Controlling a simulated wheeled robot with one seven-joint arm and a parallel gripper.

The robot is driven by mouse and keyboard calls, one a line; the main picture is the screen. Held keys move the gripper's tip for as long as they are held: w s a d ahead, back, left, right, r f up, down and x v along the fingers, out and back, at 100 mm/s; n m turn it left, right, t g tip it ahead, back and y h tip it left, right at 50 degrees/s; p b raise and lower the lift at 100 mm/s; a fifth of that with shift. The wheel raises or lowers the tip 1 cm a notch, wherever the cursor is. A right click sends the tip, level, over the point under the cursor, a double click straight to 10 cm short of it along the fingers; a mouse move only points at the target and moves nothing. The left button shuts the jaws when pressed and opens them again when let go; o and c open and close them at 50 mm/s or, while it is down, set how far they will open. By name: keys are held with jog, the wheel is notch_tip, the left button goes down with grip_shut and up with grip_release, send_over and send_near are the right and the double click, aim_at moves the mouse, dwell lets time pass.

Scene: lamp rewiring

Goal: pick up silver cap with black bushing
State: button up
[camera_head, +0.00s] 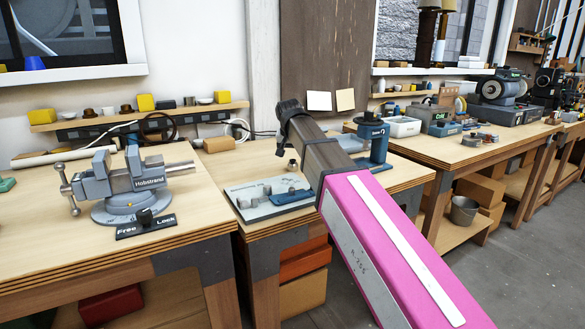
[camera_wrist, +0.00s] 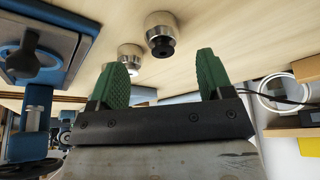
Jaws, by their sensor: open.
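A silver cap with a black bushing (camera_wrist: 161,34) stands on the wooden bench top in the wrist view, just beyond the gap between my fingers. A second silver cap (camera_wrist: 131,56) with a pale centre sits to its left, partly behind the left finger. My gripper (camera_wrist: 163,62) is open, its two green fingers apart with nothing between them. In the head view my gripper (camera_head: 290,112) is at the far end of my arm, above the middle bench; its fingers cannot be made out there. A small dark-and-metal piece (camera_head: 292,166) stands on the bench below it, too small to identify.
A grey tray (camera_head: 245,212) with parts lies on the middle bench. A blue press-like tool (camera_head: 374,140) stands right of my arm. A grey vise (camera_head: 130,185) is on the left bench. In the wrist view, a blue fixture (camera_wrist: 85,20) with a black knob is at left.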

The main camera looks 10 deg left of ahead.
aim_at(292, 161)
jog(key=shift+x, duration=2.85)
jog(key=shift+s+a, duration=0.1)
jog(key=shift+a, duration=0.05)
jog(key=shift+c, duration=0.3)
jog(key=c, duration=1)
